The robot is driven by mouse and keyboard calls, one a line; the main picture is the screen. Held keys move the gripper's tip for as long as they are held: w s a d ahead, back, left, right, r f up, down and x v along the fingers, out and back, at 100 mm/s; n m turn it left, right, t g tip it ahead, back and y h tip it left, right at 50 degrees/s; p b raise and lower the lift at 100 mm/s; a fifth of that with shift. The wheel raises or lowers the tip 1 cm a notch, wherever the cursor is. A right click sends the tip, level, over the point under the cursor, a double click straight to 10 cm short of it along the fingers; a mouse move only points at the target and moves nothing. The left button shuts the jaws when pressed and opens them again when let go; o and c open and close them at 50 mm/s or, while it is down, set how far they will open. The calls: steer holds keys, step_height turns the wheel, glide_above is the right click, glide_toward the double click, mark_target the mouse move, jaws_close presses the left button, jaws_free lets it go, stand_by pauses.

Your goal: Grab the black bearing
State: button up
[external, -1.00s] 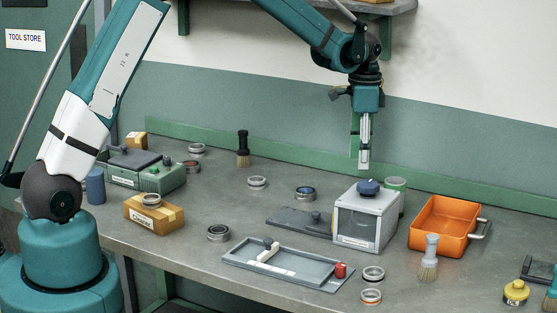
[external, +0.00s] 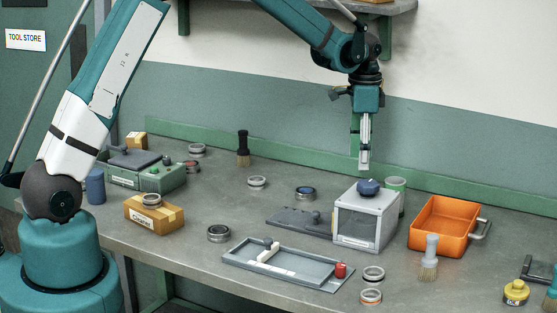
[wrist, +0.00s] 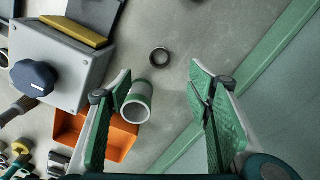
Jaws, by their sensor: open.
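My gripper (external: 364,163) hangs in the air behind the grinder box, pointing down. In the wrist view my gripper (wrist: 159,82) is open, with its green-padded fingers apart and nothing between them. A dark ring (wrist: 159,58) lies on the bench in the wrist view, below and just beyond the fingertips. In the external view a dark ring with a bluish inside (external: 305,193) lies behind the dark plate, and another dark ring (external: 218,233) lies near the bench's front edge. I cannot tell for certain which ring is the black bearing.
The grey grinder box (external: 365,218) with its dark blue knob stands before my gripper. A green-rimmed cup (wrist: 137,102) and an orange tray (external: 424,222) are close by. Several other rings lie about. A green rail (wrist: 266,62) runs along the back.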

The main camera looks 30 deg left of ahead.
steer(key=shift+s+a, duration=0.1)
stand_by(0.3)
steer(key=n+b, duration=0.5)
steer(key=n, duration=2.5)
glide_toward(218, 230)
steer(key=shift+w+d+f, duration=0.3)
steer(key=shift+w+f, duration=0.25)
steer(key=shift+w, duration=0.25)
steer(key=shift+s+a+f+n, duration=0.1)
steer(key=shift+s+a+n, duration=0.15)
steer(key=shift+s+n, duration=0.35)
steer(key=shift+w, duration=0.1)
steer(key=shift+f, duration=1.3)
steer(key=shift+f, duration=0.1)
steer(key=shift+f+b, duration=0.55)
steer(key=shift+f, duration=1.95)
